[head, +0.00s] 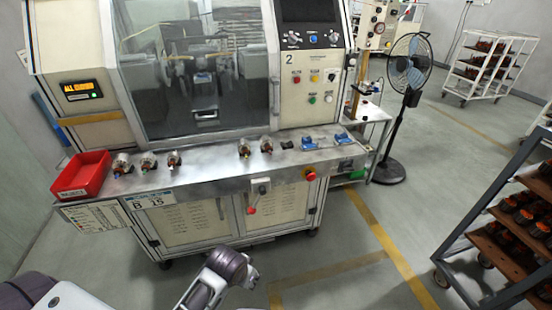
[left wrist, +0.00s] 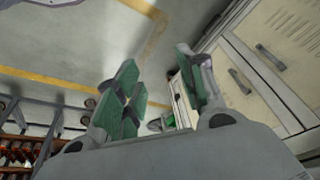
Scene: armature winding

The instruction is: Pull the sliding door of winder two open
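Winder two is the cream machine marked 2 (head: 318,60). Its sliding door (head: 150,98) is a large clear pane across the front and looks closed. A vertical bar handle (head: 275,95) stands at the door's right edge. My left gripper (head: 246,274) is low at the bottom of the head view, in front of the machine's lower cabinets and well away from the handle. In the left wrist view, its green-padded fingers (left wrist: 162,88) are spread with nothing between them. My right gripper is not in view.
A metal ledge (head: 210,168) below the door carries a red bin (head: 82,176), several small armatures and blue parts. A red knob (head: 309,174) sticks out at its front. A fan (head: 408,75) and a dark rack (head: 480,215) stand to the right. The floor in front is clear.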

